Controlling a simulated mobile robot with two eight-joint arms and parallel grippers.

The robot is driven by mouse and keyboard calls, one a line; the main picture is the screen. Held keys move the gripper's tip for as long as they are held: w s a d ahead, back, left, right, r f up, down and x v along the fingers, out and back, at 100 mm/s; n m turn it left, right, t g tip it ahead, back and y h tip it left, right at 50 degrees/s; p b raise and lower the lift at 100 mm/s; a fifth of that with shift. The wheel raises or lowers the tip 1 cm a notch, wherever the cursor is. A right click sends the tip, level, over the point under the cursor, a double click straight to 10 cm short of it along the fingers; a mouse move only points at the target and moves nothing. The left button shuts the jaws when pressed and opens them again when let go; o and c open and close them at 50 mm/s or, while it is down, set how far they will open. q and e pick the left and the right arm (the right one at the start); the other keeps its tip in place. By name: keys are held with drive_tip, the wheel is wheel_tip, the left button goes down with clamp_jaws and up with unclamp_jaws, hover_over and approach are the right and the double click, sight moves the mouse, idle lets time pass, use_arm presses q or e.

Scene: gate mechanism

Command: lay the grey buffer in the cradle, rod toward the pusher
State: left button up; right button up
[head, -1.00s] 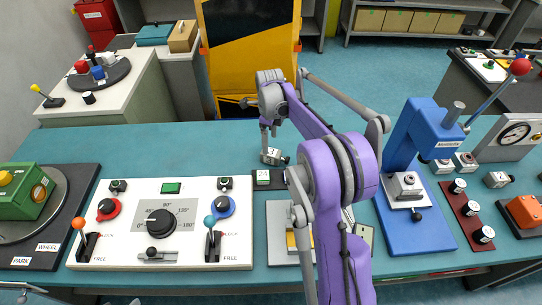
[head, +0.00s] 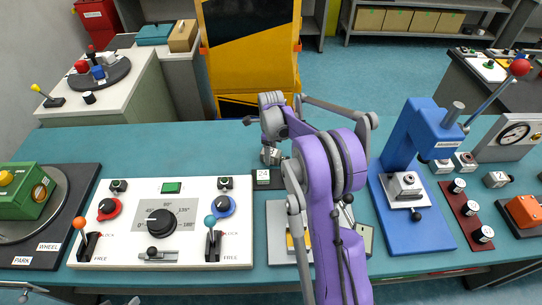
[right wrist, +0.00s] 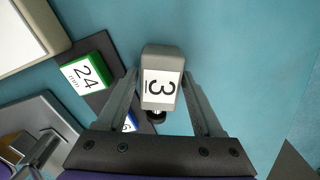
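The grey buffer (right wrist: 161,70) is a small block with a white label marked 3. Its short rod with a dark end (right wrist: 156,114) points toward my gripper's base in the right wrist view. The buffer also shows in the head view (head: 271,156) on the teal table, behind the dark gauge strip. My right gripper (right wrist: 160,76) is over it, with one finger on each side. The fingers look open, with a thin gap at the left one. The cradle and pusher cannot be made out; my right arm covers much of a grey plate (head: 277,220). My left gripper is not in view.
A dark strip with a green 24 mm block (head: 262,177) lies close to the buffer. A white control panel (head: 130,190) stands left, a blue press (head: 420,150) right. The teal table behind the panel is clear.

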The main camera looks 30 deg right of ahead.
clamp_jaws()
